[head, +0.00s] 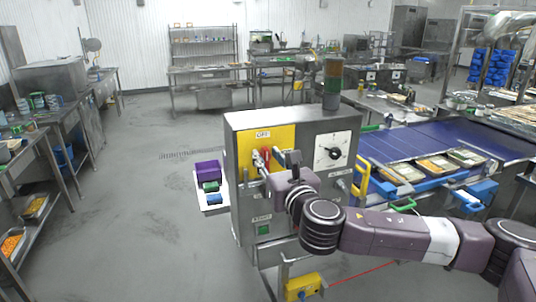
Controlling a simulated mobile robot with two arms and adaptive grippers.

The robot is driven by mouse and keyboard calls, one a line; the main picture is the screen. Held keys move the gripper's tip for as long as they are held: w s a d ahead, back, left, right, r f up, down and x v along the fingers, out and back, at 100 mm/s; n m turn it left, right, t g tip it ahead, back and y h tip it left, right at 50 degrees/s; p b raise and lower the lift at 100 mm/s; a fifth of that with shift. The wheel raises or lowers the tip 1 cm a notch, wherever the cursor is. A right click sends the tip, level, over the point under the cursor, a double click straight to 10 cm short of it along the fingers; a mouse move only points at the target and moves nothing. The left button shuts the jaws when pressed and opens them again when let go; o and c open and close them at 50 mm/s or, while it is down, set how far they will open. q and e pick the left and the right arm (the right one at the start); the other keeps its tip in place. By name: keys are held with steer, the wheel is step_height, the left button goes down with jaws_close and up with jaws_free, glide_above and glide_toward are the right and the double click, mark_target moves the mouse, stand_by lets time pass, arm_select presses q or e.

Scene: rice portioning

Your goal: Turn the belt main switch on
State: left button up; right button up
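A grey metal control cabinet (243,207) stands in the middle of the head view. Its front has a yellow panel (284,137) with a label that reads OFF (263,134). A red switch handle (266,154) shows on this panel, just below the label, partly hidden by my gripper. My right gripper (275,165) reaches in from the right and is at the panel, close to the red handle. I cannot tell whether its fingers touch the handle or how far apart they are. My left gripper is not in view.
A black knob on a white plate (322,161) sits to the right, and a green button (263,229) lower down. A signal tower (332,85) tops the cabinet. A blue conveyor (440,138) with food trays lies behind my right arm. Open floor (150,200) is at left.

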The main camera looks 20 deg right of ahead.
jaws_close()
